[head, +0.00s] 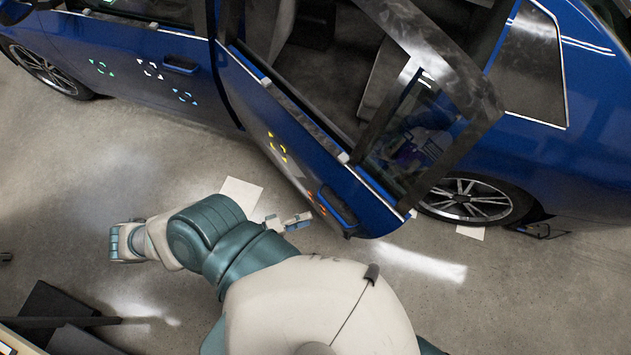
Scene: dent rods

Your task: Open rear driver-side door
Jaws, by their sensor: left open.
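The rear door (297,146) of the blue car stands swung outward, with its free edge away from the car body and the cabin showing behind it. Its handle (338,207) is near the lower free end. My left gripper (290,222), partly hidden by my own arm, is open and just left of the handle. It appears apart from the door, with nothing seen between its fingers. My right gripper is not in view.
The front door (130,72) is closed. The rear wheel (468,200) is right of the open door. White sheets (242,193) lie on the concrete floor. A dark object (60,318) is at lower left. Floor left of the door is mostly clear.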

